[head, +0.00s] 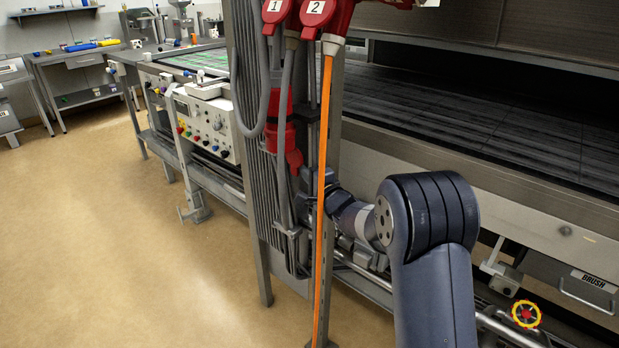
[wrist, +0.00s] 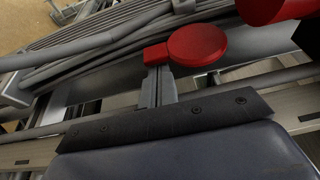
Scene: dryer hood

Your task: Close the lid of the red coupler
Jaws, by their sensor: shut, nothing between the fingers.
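The red coupler (head: 283,132) hangs upright among grey cables on the metal post in the head view. Its red lid (head: 293,160) hangs at the lower end, swung out from the body. In the wrist view the lid is a round red disc (wrist: 198,45) with a small red block at its left, and a larger red part, likely the coupler body (wrist: 272,8), is cut off at the upper right. My gripper (wrist: 157,76) is shut and empty, its tips right by the red block; contact cannot be told. In the head view the post and cables partly hide my gripper.
An orange cable (head: 324,150) runs down in front of the post. Red sockets marked 1 (head: 277,12) and 2 (head: 316,12) are above. A control panel (head: 205,125) stands left, the dryer hood's conveyor (head: 480,110) right. The floor at left is clear.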

